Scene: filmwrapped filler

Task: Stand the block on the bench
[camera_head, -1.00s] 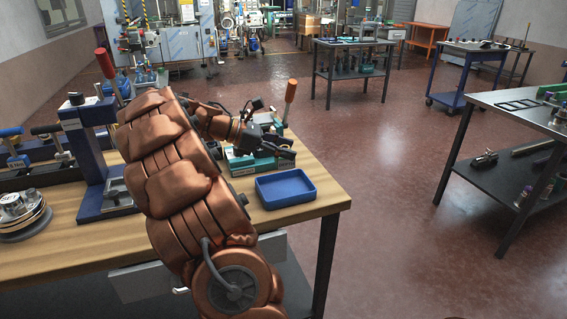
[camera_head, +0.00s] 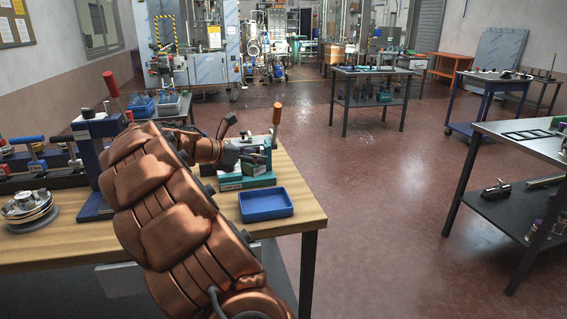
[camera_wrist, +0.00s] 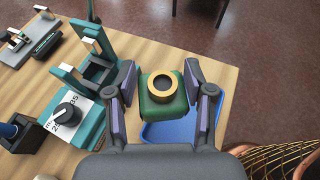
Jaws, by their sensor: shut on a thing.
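The block (camera_wrist: 160,108) is green with a brass ring on its top, and it shows in the wrist view between the two fingers. My gripper (camera_wrist: 160,82) is shut on it, one finger pad at each side. The blue tray shows past the block's lower edge, and I cannot tell how high the block is held. The bench (camera_head: 306,205) has a light wooden top with dark legs; its top also shows in the wrist view (camera_wrist: 220,78). In the head view my gripper (camera_head: 256,153) is small, beside the teal fixture, and the block is hard to make out.
A blue tray (camera_head: 266,203) lies near the bench's right end. A teal fixture (camera_wrist: 88,115) with a dial stands close left of my gripper. An orange-handled tool (camera_head: 276,116) rises behind. Stacked metal discs (camera_head: 28,209) and a blue press (camera_head: 96,160) are farther left.

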